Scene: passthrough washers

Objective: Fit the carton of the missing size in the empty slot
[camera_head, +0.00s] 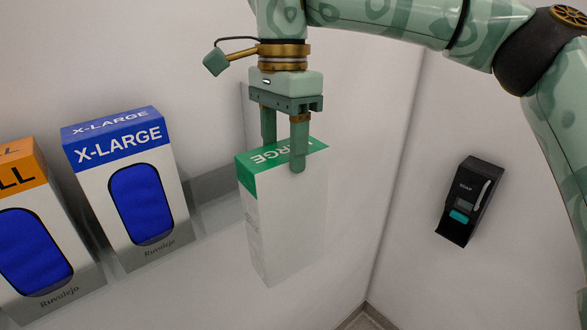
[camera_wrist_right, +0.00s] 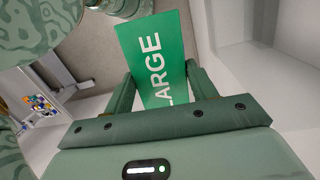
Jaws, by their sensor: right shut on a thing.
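My right gripper (camera_head: 283,152) is shut on a white carton with a green top (camera_head: 287,225) marked "LARGE". It grips the carton across its top and holds it upright, a little turned, at the right of the shelf row. The carton's green top also shows between the fingers in the right wrist view (camera_wrist_right: 157,60). An X-LARGE carton with a blue top (camera_head: 122,190) stands on the shelf to the left. An orange-topped carton (camera_head: 32,235), its label partly cut off, stands at the far left. My left gripper is not in view.
A pale shelf (camera_head: 213,188) runs along the wall behind the held carton, with bare room right of the X-LARGE carton. A black soap dispenser (camera_head: 468,203) hangs on the right wall. The wall corner lies between them.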

